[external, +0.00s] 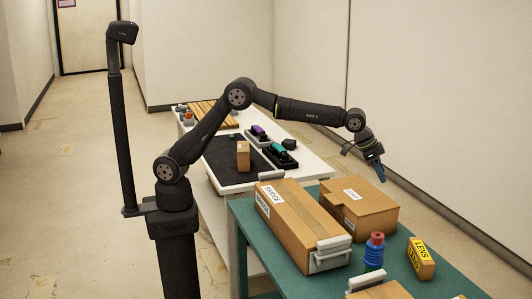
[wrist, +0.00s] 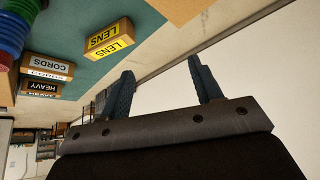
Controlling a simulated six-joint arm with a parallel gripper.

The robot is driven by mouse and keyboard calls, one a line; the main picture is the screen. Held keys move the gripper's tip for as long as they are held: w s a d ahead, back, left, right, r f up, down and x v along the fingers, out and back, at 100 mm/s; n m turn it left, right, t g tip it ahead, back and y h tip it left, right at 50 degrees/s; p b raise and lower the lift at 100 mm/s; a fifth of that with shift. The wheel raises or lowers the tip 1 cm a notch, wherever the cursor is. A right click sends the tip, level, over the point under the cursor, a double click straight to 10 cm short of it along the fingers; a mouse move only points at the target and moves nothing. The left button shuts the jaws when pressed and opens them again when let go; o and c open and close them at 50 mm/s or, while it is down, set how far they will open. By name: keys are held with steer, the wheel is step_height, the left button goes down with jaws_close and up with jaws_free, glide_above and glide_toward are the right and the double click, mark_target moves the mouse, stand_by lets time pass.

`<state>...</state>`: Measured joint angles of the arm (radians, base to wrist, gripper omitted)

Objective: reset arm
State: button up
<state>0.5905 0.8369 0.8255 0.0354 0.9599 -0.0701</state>
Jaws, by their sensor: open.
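My arm reaches from its base across the two tables, and my gripper (external: 376,168) hangs at the far right, above the back edge of the green table (external: 239,208). In the wrist view my gripper (wrist: 164,88) shows two dark fingers spread apart with nothing between them.
A long box labelled BRIDGE (external: 290,217), a yellow-labelled LENS box (external: 420,258) and a blue and red coil-like object (external: 374,252) stand on the green table. The white table (external: 312,163) holds phone-like devices (external: 280,155), a small box (external: 243,155) and a dark mat (external: 222,165).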

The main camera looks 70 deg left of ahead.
steer(key=w+a+f+n+y, duration=0.1)
steer(key=w+a, duration=0.4)
steer(key=a, duration=0.6)
steer(key=w+a+f+n+y, duration=0.1)
steer(key=w+a+n, duration=0.2)
steer(key=a, duration=0.9)
steer(key=shift+w+a+f+t, duration=0.3)
steer(key=shift+w+t, duration=0.1)
steer(key=shift+w, duration=1.35)
